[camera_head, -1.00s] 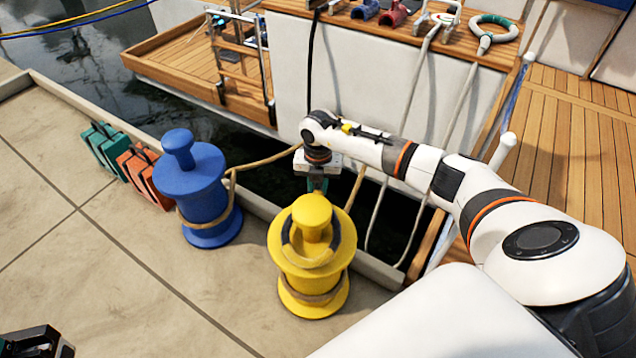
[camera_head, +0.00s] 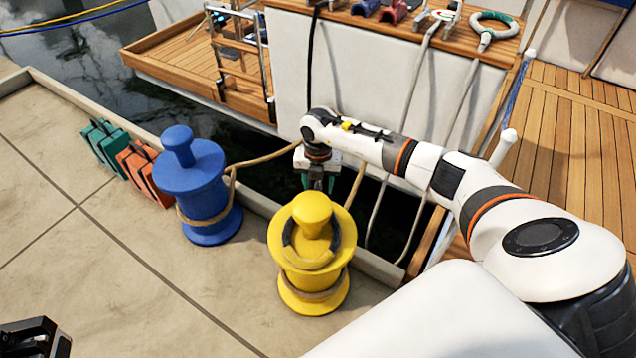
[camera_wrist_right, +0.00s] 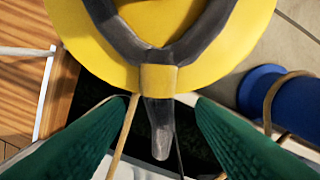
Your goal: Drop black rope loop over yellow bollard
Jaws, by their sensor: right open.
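The yellow bollard (camera_head: 313,258) stands on the quay near its edge. The black rope loop (camera_head: 348,240) lies around the bollard's neck on the upper flange. In the right wrist view the loop (camera_wrist_right: 203,38) meets at a yellow band (camera_wrist_right: 159,78), and its dark tail (camera_wrist_right: 160,130) hangs past the flange edge. My right gripper (camera_head: 318,184) is just beyond the bollard, pointing down, with its green fingers open. The tail lies between the fingers with gaps on both sides. My left gripper (camera_head: 35,340) shows partly at the bottom left; its jaws are unclear.
A blue bollard (camera_head: 190,180) with tan rope stands to the left. Dark water separates the quay from the boat's white hull (camera_head: 375,80). The quay at left front is clear.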

